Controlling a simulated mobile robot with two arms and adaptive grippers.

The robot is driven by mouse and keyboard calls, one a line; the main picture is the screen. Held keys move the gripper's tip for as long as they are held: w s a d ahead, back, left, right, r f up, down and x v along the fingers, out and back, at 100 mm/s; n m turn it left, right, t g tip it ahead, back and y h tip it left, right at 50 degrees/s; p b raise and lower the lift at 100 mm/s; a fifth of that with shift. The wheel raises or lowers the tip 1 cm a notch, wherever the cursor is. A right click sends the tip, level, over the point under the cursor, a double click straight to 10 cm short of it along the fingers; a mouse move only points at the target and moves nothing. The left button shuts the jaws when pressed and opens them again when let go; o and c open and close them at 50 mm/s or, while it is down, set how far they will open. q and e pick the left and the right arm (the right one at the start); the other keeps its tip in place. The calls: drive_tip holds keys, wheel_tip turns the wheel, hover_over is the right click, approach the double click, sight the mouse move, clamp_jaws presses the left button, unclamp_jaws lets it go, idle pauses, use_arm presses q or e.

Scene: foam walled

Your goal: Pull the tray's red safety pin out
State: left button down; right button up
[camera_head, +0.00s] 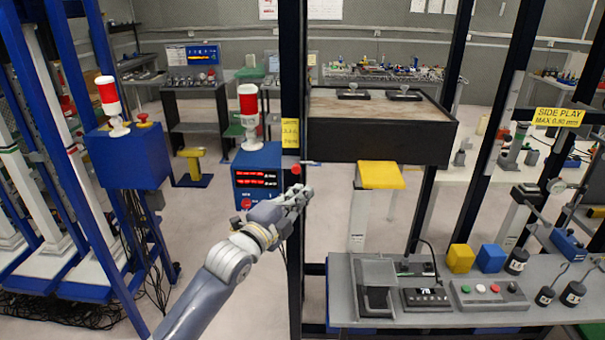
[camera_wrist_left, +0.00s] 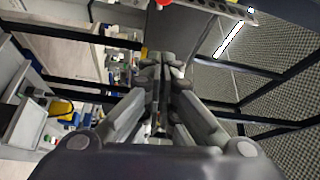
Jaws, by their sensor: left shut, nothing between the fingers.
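The tray (camera_head: 432,137) is a dark box with a light brown top surface, held at the dark upright post. The red safety pin (camera_head: 296,169) shows as a small red knob at the post, just below the tray's left end. My left gripper (camera_head: 304,191) is shut and empty, just below and slightly right of the knob; whether they touch cannot be told. In the left wrist view the gripper's closed fingers (camera_wrist_left: 160,68) point up, and a red round piece (camera_wrist_left: 165,3), seemingly the pin's knob, is cut by the top edge. My right gripper is not in view.
The dark upright post (camera_head: 293,75) stands beside my gripper. A grey bench (camera_head: 420,318) at lower right carries a scale, buttons, blocks and weights. A blue box (camera_head: 258,172) with red displays stands left of the post.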

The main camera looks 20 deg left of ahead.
use_arm(q)
drive_tip(key=w+a+p, duration=0.1)
drive_tip(key=w+p, duration=0.3)
drive_tip(key=w, duration=0.5)
drive_tip(key=shift+w+a+f+p, duration=0.15)
drive_tip(key=shift+a+p, duration=0.15)
drive_tip(key=shift+a, duration=0.05)
idle(0.3)
